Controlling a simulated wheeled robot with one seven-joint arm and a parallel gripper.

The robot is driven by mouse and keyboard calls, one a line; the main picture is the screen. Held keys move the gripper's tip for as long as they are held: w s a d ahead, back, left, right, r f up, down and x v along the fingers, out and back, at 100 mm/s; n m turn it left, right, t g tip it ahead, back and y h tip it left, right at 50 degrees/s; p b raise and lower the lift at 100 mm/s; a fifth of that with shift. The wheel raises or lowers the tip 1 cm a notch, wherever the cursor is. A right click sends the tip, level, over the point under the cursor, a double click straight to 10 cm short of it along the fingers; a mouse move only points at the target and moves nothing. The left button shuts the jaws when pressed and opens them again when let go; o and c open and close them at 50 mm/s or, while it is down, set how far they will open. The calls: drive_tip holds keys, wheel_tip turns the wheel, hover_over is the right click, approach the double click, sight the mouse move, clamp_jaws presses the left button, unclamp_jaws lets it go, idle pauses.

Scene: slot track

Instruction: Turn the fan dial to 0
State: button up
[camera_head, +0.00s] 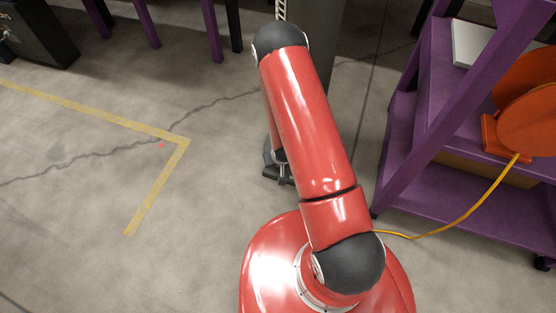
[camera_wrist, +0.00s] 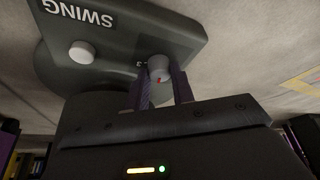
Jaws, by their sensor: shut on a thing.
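In the wrist view, a dark grey control panel (camera_wrist: 120,35) carries two pale knobs and the upside-down word SWING. The fan dial (camera_wrist: 158,66), a pale round knob with a small red mark, sits between the purple fingers of my gripper (camera_wrist: 160,88). My gripper is shut on this dial. A small number shows beside the dial, and the fingers hide part of the area around it. The other knob (camera_wrist: 82,52), near the word SWING, stands clear of the fingers. In the head view my red arm hides the gripper and the dial.
A purple shelf cart (camera_head: 392,150) stands at the right, with an orange disc-shaped thing (camera_head: 540,115) and a yellow cable (camera_head: 455,222). A grey post (camera_head: 318,35) rises behind my arm. Yellow floor tape (camera_head: 160,185) marks open concrete floor at the left.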

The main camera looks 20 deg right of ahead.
drive_tip(key=o, duration=1)
drive_tip(key=shift+c, duration=0.2)
drive_tip(key=p+v, duration=0.1)
drive_tip(key=v, duration=0.6)
drive_tip(key=shift+r+p, duration=0.3)
drive_tip(key=shift+r, duration=0.05)
drive_tip(key=shift+s, duration=0.15)
